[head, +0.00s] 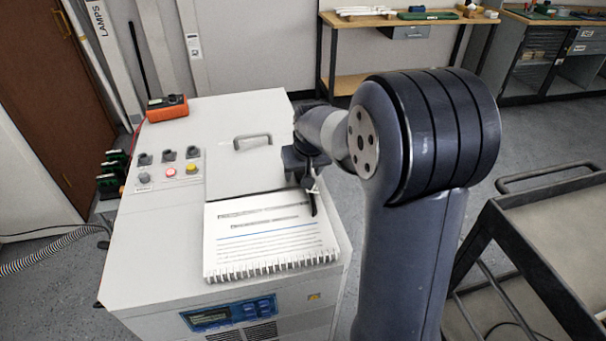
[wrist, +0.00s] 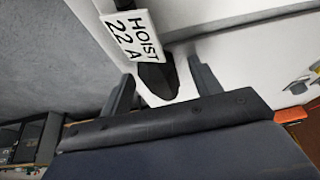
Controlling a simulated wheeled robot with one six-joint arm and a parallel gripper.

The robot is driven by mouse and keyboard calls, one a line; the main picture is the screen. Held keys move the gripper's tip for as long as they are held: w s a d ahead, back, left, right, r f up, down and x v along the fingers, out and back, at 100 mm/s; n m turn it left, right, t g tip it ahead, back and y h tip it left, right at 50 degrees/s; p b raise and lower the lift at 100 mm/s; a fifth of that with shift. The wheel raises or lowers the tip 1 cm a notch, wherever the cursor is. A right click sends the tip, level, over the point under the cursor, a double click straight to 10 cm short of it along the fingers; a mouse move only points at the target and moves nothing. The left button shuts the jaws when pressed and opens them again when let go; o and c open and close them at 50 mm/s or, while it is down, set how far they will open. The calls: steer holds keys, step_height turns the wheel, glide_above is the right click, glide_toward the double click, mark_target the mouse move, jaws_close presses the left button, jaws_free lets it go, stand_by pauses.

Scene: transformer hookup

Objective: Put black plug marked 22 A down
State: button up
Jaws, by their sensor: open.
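The black plug (wrist: 157,82) lies between the fingers of my gripper (wrist: 163,68) in the wrist view, with a white label (wrist: 134,36) reading HOIST 22 A beside it. The fingers stand apart, with a gap visible on the right side of the plug; contact on the left cannot be told. In the head view my gripper (head: 306,170) is low over the white cabinet (head: 160,235), at the right edge of the spiral notebook (head: 265,235). A small dark piece, likely the plug, shows just below it; my gripper hides part of it.
The cabinet top also carries an orange meter (head: 167,108), buttons (head: 170,171) and a lid handle (head: 252,140). A grey cart (head: 550,230) stands at right. A wooden workbench (head: 400,20) is behind. The cabinet's front left top is clear.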

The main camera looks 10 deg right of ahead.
steer(key=shift+c, duration=0.4)
steer(key=c, duration=1.2)
